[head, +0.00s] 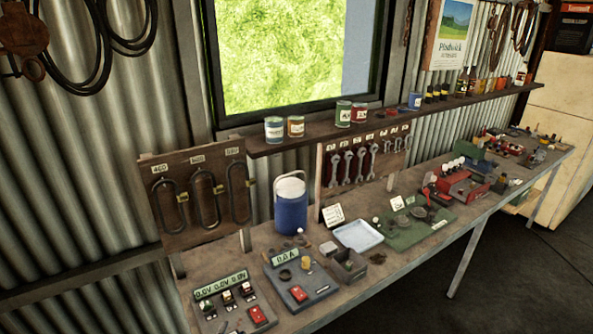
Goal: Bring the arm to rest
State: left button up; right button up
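Neither of my arms nor grippers shows in the head view. The view takes in a long workbench (400,262) along a corrugated metal wall. On its near end stand a panel with several displays reading 0.0V (228,300) and a panel reading 0.0 A (298,277), each with a red switch. A blue jug with a white lid (291,208) stands behind them.
A pale blue tray (357,236), a small grey box (348,265) and a green mat (415,228) lie mid-bench. A board of wrenches (362,163) stands behind, below a shelf of cans (400,115). Dark floor (510,270) is clear at right.

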pick_arm(q)
jog(key=s+a+f+n+g+y, duration=0.1)
jog(key=s+a+f+n+g, duration=0.2)
jog(key=s+f, duration=0.35)
jog(key=s+a+f+n+g+y, duration=0.1)
jog(key=s+f+n+g, duration=0.1)
jog(key=s+f+g, duration=0.45)
jog(key=s+f+n+g, duration=0.1)
jog(key=s+f+g, duration=0.25)
jog(key=s, duration=0.35)
jog(key=s+f+n+g, duration=0.1)
jog(key=s+f+g, duration=0.1)
jog(key=s+f, duration=0.4)
notch_tip(320, 180, down, 25)
jog(key=s, duration=0.2)
jog(key=s+a+f+g, duration=0.1)
jog(key=s+a+f, duration=0.2)
jog(key=s+f, duration=1.3)
jog(key=shift+s+a+f+g, duration=0.2)
jog(key=shift+s+g, duration=0.2)
jog(key=shift+s, duration=0.5)
